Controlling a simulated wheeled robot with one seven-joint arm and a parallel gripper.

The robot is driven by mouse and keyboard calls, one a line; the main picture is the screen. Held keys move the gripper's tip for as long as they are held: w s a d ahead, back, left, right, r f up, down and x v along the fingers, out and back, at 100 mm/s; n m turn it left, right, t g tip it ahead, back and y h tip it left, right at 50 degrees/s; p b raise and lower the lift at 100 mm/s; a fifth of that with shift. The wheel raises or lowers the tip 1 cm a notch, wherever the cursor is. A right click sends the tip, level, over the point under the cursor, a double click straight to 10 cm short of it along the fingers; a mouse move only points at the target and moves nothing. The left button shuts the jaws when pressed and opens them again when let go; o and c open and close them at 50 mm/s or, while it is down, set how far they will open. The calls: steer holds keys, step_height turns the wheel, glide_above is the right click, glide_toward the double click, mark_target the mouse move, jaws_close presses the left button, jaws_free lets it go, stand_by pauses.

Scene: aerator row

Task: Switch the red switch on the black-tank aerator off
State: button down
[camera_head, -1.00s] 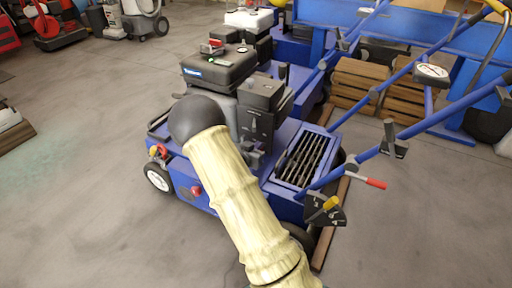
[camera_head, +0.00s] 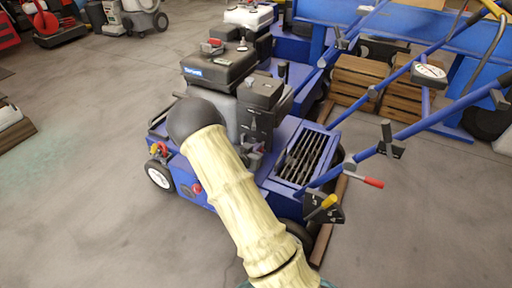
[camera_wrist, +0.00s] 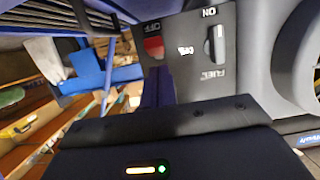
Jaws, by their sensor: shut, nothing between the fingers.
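The black-tank aerator (camera_head: 217,68) stands in the middle of the head view, blue deck below and black tank on top. In the wrist view, its black control panel (camera_wrist: 185,88) fills the upper middle, with ON, OFF and FUEL lettering. The red switch (camera_wrist: 153,46) shows at the panel's left part, beside the OFF lettering; its exact tilt is unclear. My gripper (camera_wrist: 190,117) is the dark shape across the lower wrist view, shut and empty, near the panel; contact cannot be told. My arm hides it in the head view.
A second aerator with a white tank (camera_head: 249,17) stands just behind. Blue handlebars (camera_head: 430,118) with a red-tipped lever (camera_head: 372,182) reach out to the right. Wooden crates (camera_head: 357,80) stand behind them.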

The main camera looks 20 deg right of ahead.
steer(key=p+v, duration=0.2)
steer(key=v, duration=0.1)
steer(key=f+p+v, duration=0.1)
steer(key=p+v, duration=0.1)
steer(key=v, duration=0.2)
steer(key=f+p+v, duration=0.1)
steer(key=p+v, duration=0.2)
steer(key=v, duration=0.1)
steer(key=shift+s+a, duration=0.3)
steer(key=shift+a, duration=0.1)
steer(key=shift+w, duration=0.1)
